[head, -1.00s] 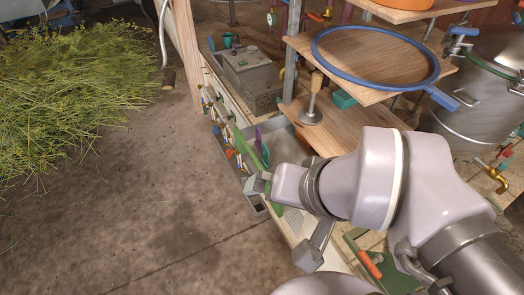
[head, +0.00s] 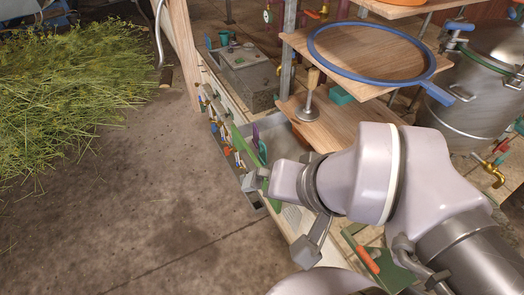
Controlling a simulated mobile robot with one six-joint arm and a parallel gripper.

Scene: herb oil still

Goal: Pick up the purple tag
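A small purple piece (head: 256,136) stands upright in the grey trough beside a green strip, just beyond my gripper. I cannot tell whether it is the purple tag. Several small coloured tags (head: 226,150), among them orange, blue and white ones, hang along the bench's front edge; no purple one is clear among them. My gripper (head: 281,217) is open, its two grey fingers spread wide over the bench's front edge. No object shows between the fingertips. The purple piece is apart from the fingers. My arm hides part of the bench behind it.
A wooden shelf with a blue-rimmed hoop (head: 432,82) overhangs the bench, and a wooden-handled press (head: 308,100) stands below it. A metal drum (head: 470,105) is at right. Cut herbs (head: 75,95) lie at left. The floor (head: 140,200) before the bench is clear.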

